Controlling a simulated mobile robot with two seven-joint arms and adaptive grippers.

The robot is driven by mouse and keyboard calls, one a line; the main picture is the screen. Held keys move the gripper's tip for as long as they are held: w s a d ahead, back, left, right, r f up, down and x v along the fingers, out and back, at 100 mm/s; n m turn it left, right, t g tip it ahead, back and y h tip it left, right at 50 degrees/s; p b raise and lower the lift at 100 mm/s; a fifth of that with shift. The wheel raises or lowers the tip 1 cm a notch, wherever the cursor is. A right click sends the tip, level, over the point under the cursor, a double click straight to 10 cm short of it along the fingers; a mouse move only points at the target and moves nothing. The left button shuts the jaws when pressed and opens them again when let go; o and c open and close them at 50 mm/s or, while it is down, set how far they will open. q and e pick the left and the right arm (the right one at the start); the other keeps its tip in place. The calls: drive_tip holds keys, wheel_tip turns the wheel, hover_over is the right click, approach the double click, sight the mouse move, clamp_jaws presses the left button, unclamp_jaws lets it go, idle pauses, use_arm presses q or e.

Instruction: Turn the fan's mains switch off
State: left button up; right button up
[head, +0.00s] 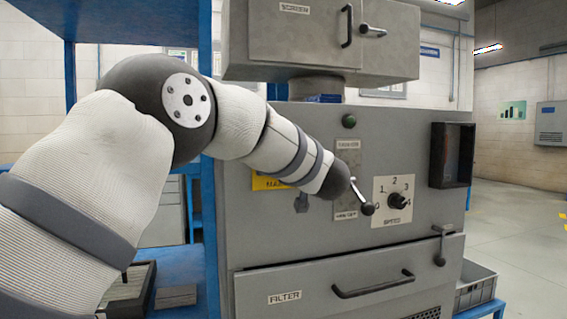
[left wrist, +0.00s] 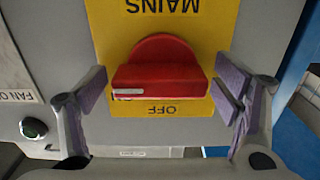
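The red mains switch (left wrist: 160,68) shows in the left wrist view on a yellow plate (left wrist: 190,25), seen upside down. Its grip bar lies crosswise, with a white mark at its left end, away from the OFF lettering below the bar. Another label beside the mark is mostly hidden. My left gripper (left wrist: 162,98) is open, one finger on each side of the switch, with gaps showing between the fingers and the red bar. In the head view my left arm covers the switch; only part of the yellow plate (head: 268,182) shows. My right gripper is not in view.
The grey fan cabinet (head: 420,245) carries a green lamp (head: 349,121), a lever (head: 362,197), a speed knob (head: 397,200) and a filter drawer (head: 310,298). A dark open box (head: 452,155) juts out at right. A blue rack (head: 210,230) stands close at left.

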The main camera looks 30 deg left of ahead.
use_arm(q)
drive_tip(key=c, duration=1.1)
drive_tip(key=n, duration=0.8)
drive_tip(key=shift+n, duration=0.3)
drive_tip(key=n, duration=0.5)
drive_tip(key=shift+s, duration=0.1)
drive_tip(key=shift+r+n, duration=0.1)
drive_tip(key=shift+n, duration=2)
